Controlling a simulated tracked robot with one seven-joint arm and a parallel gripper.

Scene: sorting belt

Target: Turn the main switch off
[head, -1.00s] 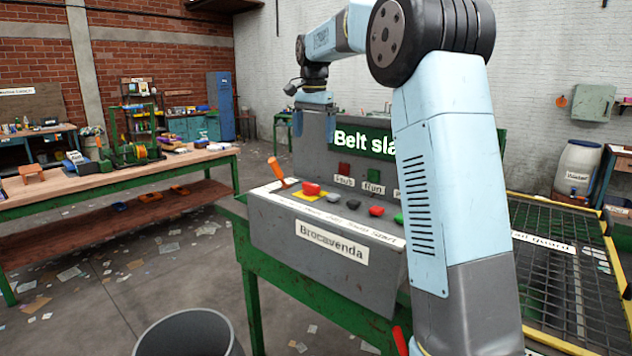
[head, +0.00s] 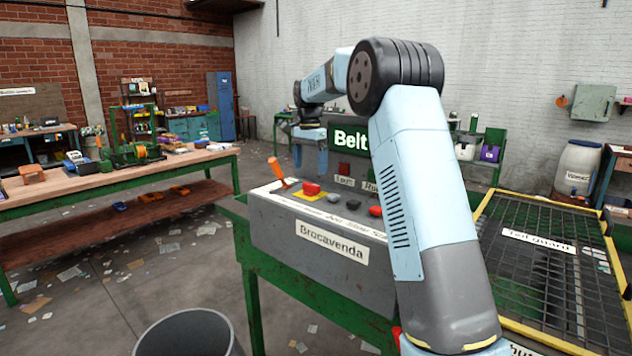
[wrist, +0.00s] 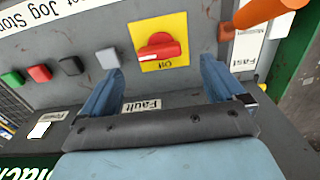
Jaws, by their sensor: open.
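The main switch looks to be the red rotary knob (wrist: 160,47) on a yellow plate (wrist: 178,27) on the grey control panel. It also shows in the head view as a red knob (head: 311,188). In the wrist view the knob's bar lies roughly crosswise; a small label beside it is too blurred to read surely. My gripper (wrist: 161,72) is open and empty, its two blue fingers either side of the knob's position and apart from it. In the head view my gripper (head: 310,160) hangs above the panel, behind the knob.
An orange-handled lever (head: 277,170) stands left of the knob, close to one finger in the wrist view (wrist: 262,12). A grey button (wrist: 108,58) and black, red and green buttons line the panel. The upright sign board (head: 345,138) stands behind. A bin (head: 188,335) is in front.

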